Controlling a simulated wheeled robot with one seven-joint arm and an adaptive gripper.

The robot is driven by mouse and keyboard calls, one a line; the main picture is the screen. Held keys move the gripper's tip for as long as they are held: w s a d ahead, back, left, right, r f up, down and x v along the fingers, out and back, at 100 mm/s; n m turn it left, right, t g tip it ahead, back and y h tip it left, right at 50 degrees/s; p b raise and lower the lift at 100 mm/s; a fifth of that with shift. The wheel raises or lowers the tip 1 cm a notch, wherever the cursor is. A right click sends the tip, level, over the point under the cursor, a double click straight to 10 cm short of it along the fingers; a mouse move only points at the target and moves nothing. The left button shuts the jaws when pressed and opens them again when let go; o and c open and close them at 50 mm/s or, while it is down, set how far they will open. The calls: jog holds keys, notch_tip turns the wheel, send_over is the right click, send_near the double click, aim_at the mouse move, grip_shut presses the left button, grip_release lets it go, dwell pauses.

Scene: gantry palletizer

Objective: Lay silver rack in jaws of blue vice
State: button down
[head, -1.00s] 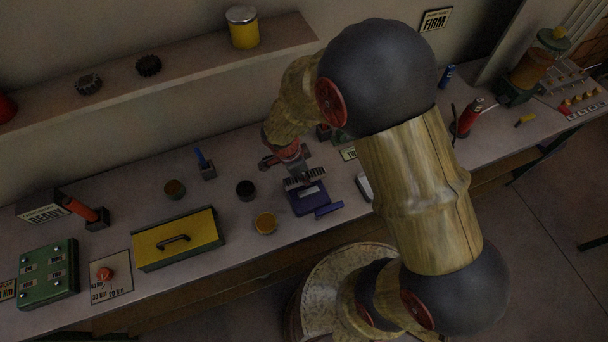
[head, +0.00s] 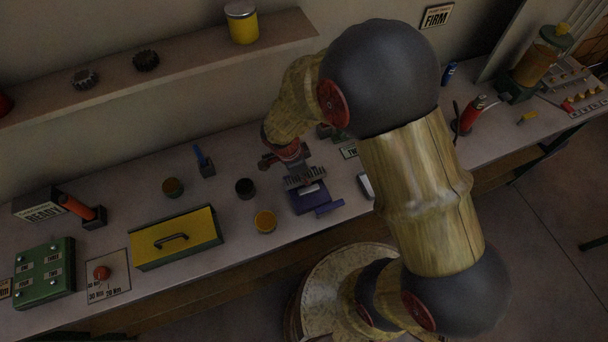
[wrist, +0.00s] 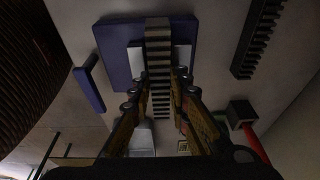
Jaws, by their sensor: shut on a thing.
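The blue vice (head: 310,203) stands on the bench near its front edge, its blue bar to the right. It fills the upper left of the wrist view (wrist: 112,40), with a pale jaw plate on each side of its gap. My gripper (wrist: 160,88) is shut on the silver rack (wrist: 159,50), a toothed bar. The rack (head: 304,179) is at the vice's back side in the head view. In the wrist view its far end lines up over the gap between the jaw plates. I cannot tell whether it touches the vice.
A dark toothed rack (wrist: 258,38) lies beside the vice. A black block with a red part (wrist: 242,113) is near it. Dark and yellow round pots (head: 245,188) and a yellow box (head: 177,238) stand left of the vice. A wall shelf (head: 200,62) runs behind.

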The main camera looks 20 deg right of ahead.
jog(key=shift+f+b, duration=0.3)
jog(key=shift+b, duration=0.05)
jog(key=c, duration=1.6)
grip_release()
jog(key=v, duration=1.2)
